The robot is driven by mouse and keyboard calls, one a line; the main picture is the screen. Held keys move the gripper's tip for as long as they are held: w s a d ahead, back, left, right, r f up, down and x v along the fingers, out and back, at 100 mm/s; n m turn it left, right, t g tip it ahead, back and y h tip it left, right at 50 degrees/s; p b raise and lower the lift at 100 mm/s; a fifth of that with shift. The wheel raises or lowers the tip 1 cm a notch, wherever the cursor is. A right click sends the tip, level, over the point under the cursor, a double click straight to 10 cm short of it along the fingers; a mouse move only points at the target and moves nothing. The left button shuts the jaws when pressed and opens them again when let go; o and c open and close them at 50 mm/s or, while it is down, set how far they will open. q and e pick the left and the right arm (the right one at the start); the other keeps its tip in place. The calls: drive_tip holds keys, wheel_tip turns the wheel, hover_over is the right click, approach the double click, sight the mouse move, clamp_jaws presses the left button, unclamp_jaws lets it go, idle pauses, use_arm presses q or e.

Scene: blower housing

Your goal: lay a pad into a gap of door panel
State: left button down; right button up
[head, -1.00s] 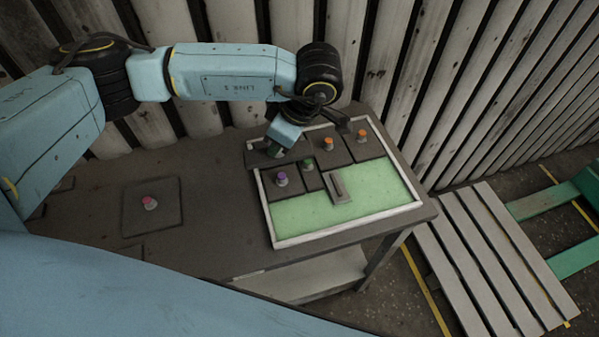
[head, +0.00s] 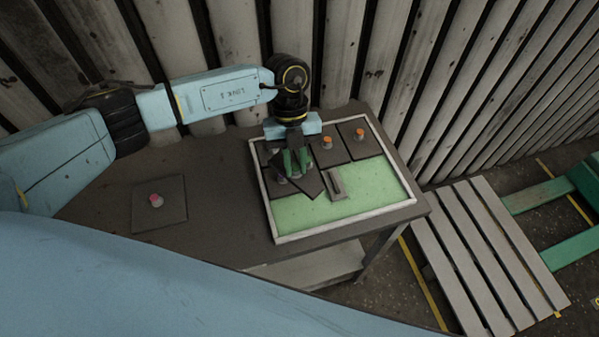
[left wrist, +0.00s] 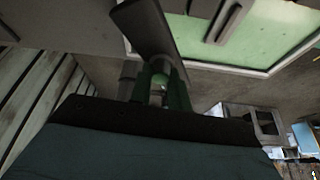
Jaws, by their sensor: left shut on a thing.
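The door panel is a white-rimmed frame (head: 345,226) with a light green bed on the table. My left gripper (head: 297,163) is over its upper left part, pointing down, shut on a dark pad (head: 313,185) by its knob. The pad looks turned askew to the frame and partly covers the pads beneath; whether it touches them I cannot tell. In the left wrist view the green fingers (left wrist: 160,88) grip the knob and the dark pad (left wrist: 142,28) shows beyond. Pads with orange knobs (head: 327,142) (head: 359,134) lie at the panel's back. My right gripper is out of view.
A grey block with a dark bar (head: 336,185) stands in the panel just right of the held pad. A square pad with a pink knob (head: 156,201) lies on the table at left. The front of the green bed is bare. A ribbed wall (head: 400,70) stands close behind.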

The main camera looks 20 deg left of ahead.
sight(301, 180)
use_arm(q)
drive_tip(key=n, duration=0.2)
drive_tip(key=n+t+h, duration=0.1)
drive_tip(key=f+n+p, duration=0.1)
drive_tip(key=n, duration=0.1)
drive_tip(key=shift+s+d+f+n+h, duration=0.1)
drive_tip(key=shift+s+d+n+h, duration=0.2)
drive_tip(key=shift+s+d, duration=0.1)
drive_tip(key=n+t, duration=0.1)
drive_tip(key=n, duration=0.1)
drive_tip(key=f+n+t, duration=0.1)
drive_tip(key=n, duration=0.1)
drive_tip(key=n+p, duration=0.1)
drive_tip(key=n, duration=0.1)
drive_tip(key=shift+s+d+f+t+h, duration=0.25)
drive_tip(key=shift+s+d+t+h, duration=0.1)
drive_tip(key=shift+s+t+h, duration=0.05)
wheel_tip(301, 180, down, 4)
drive_tip(key=b, duration=0.3)
drive_tip(key=shift+r+b, duration=0.25)
drive_tip(key=shift+b, duration=0.1)
drive_tip(key=shift+f, duration=0.7)
drive_tip(key=b, duration=0.6)
drive_tip(key=shift+w+f, duration=0.1)
drive_tip(key=shift+f, duration=0.25)
drive_tip(key=shift+r+b, duration=0.2)
drive_tip(key=shift+b, duration=0.6)
drive_tip(key=shift+r, duration=0.1)
